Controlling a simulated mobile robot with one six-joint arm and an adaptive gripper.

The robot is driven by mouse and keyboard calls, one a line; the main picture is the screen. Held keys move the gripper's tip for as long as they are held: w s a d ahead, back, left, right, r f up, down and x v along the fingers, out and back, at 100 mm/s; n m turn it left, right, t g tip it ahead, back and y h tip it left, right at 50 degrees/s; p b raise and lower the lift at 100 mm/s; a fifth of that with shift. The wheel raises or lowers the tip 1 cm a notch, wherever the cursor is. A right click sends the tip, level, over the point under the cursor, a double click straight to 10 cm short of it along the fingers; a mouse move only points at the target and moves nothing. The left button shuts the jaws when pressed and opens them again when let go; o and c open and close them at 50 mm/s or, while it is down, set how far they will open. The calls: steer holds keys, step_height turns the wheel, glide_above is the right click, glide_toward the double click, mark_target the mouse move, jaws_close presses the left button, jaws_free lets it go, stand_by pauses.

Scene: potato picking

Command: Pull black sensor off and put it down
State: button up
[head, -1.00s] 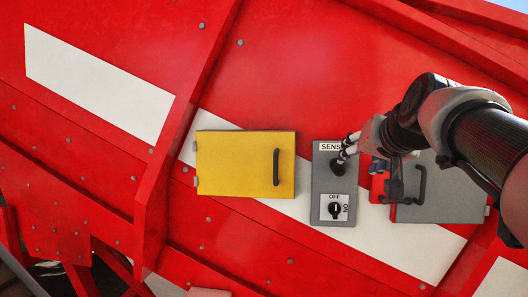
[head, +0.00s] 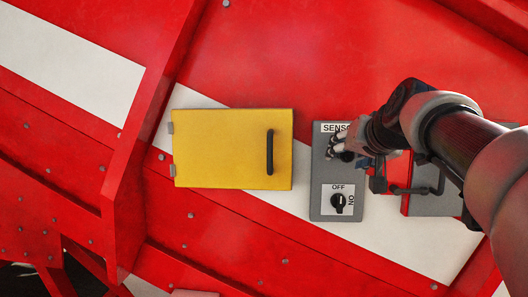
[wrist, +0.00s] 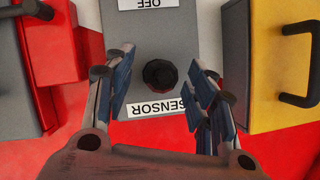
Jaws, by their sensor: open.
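The black sensor (wrist: 160,74) is a round black knob on a grey panel (head: 322,174) labelled SENSOR. In the wrist view it stands between and just beyond the fingertips of my open gripper (wrist: 165,75), with a gap on each side. In the head view my gripper (head: 340,148) is at the upper part of the panel, and its fingers partly cover the label and the sensor. The gripper holds nothing.
A black OFF/ON switch (head: 338,203) sits below the sensor on the same panel. A yellow door (head: 225,150) with a black handle is to the left. A grey door (head: 435,203) with a handle is to the right, partly hidden by my arm.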

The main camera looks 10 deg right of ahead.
mark_target(350, 158)
steer(key=shift+s+r, duration=0.1)
steer(key=shift+s, duration=0.1)
steer(key=shift+c, duration=0.7)
steer(key=shift+w, duration=0.2)
steer(key=shift+c, duration=1.4)
steer(key=c, duration=0.7)
steer(key=shift+s, duration=0.25)
steer(key=shift+s+a+b, duration=0.3)
steer(key=shift+s+b, duration=0.2)
steer(key=shift+s, duration=0.35)
steer(key=shift+s+a+b, duration=0.25)
steer(key=shift+s+b, duration=0.2)
steer(key=shift+s, duration=0.35)
steer(key=shift+s, duration=0.2)
steer(key=shift+s+a+b, duration=0.25)
steer(key=shift+s+b, duration=0.15)
steer(key=shift+s, duration=0.3)
steer(key=shift+s+a+b, duration=0.2)
steer(key=shift+s+b, duration=0.15)
steer(key=shift+s, duration=0.35)
